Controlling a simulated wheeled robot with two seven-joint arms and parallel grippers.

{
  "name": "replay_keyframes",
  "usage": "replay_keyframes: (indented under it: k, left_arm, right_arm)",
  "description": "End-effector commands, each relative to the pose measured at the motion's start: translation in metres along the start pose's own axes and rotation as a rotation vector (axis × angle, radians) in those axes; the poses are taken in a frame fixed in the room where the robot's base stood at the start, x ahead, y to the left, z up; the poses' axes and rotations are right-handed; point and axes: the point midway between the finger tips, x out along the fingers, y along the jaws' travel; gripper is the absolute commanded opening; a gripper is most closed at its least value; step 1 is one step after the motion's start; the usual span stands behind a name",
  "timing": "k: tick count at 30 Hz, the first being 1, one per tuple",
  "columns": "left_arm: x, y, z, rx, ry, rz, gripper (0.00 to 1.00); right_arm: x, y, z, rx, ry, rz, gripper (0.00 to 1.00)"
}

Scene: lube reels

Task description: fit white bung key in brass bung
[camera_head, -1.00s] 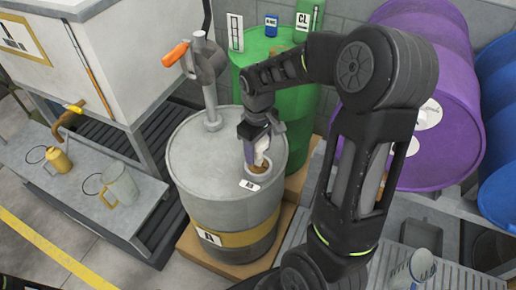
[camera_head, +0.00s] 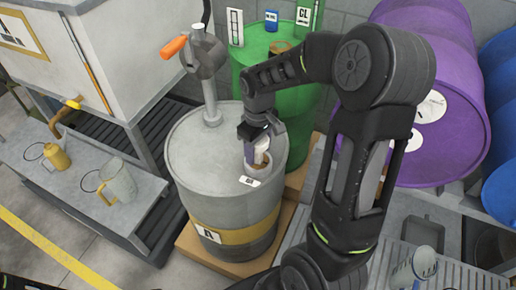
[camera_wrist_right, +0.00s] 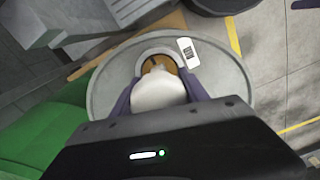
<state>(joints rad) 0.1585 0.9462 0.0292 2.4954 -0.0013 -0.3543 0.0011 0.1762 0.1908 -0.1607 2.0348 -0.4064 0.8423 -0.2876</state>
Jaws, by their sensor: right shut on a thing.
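The grey drum (camera_head: 200,160) with a yellow band stands left of the middle in the head view. The brass bung (camera_wrist_right: 165,65) sits in its top near the rim, inside a pale ring, and shows beyond the key in the right wrist view. My right gripper (camera_head: 257,150) is over this bung, pointing down. It is shut on the white bung key (camera_wrist_right: 158,90), which shows between the purple-grey fingers. The key's lower end is at or just above the bung; whether it is seated I cannot tell. My left gripper is not in view.
A pump with an orange handle (camera_head: 175,46) stands on the drum's top, left of my gripper. A green drum (camera_head: 300,105) is behind, with a bung on top. Purple drums (camera_head: 440,140) lie at right. A bench (camera_head: 75,190) with jugs is at left.

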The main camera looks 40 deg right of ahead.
Motion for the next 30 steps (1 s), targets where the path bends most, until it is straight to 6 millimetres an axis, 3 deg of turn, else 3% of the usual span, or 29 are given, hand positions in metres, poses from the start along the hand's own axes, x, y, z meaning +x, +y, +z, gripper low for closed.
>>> replay_keyframes:
  k: [13,14,23,30]
  left_arm:
    - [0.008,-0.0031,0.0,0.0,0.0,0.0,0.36]
    - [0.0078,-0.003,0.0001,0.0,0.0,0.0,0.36]
    - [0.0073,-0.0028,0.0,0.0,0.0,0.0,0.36]
    - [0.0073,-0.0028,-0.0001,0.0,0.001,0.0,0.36]
  right_arm:
    - [0.0113,0.0001,0.0001,0.0,0.0,0.0,0.09]
    - [0.011,0.0001,0.0001,0.0,0.0,0.0,0.53]
    - [0.0105,0.0,0.0001,0.0,0.0,0.0,0.78]
    - [0.0107,0.0,0.0002,0.0,-0.001,0.0,0.78]
